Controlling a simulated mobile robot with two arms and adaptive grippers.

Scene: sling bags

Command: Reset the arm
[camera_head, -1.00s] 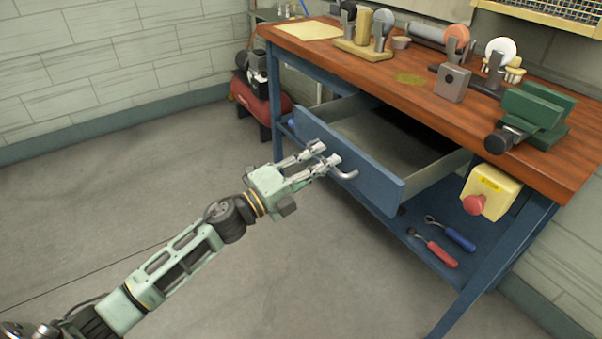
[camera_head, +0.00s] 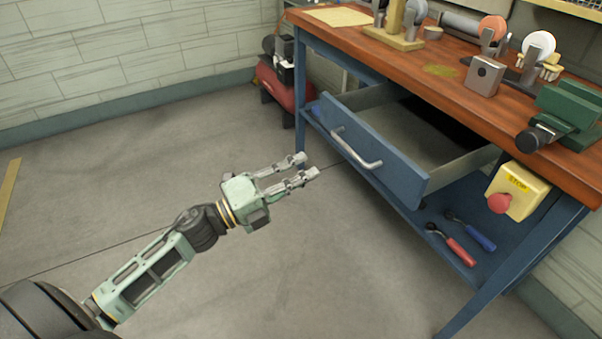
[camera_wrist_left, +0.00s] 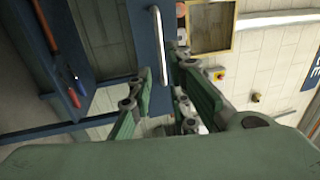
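My left gripper (camera_head: 306,167) is open and empty in the head view, its two fingers apart. It is held in the air to the left of the blue drawer (camera_head: 396,172) and its silver handle (camera_head: 356,150), clear of both. The drawer is pulled out of the workbench (camera_head: 432,82) and looks empty in the part that shows. In the left wrist view my left gripper's fingers (camera_wrist_left: 160,95) are spread, with the handle (camera_wrist_left: 158,48) beyond them. My right gripper is in no view.
A green vise (camera_head: 566,115), a grey metal block (camera_head: 484,75) and a yellow stop box (camera_head: 517,190) are at the bench's right. Red and blue tools (camera_head: 462,250) lie on the lower shelf. The floor (camera_head: 120,180) to the left is clear.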

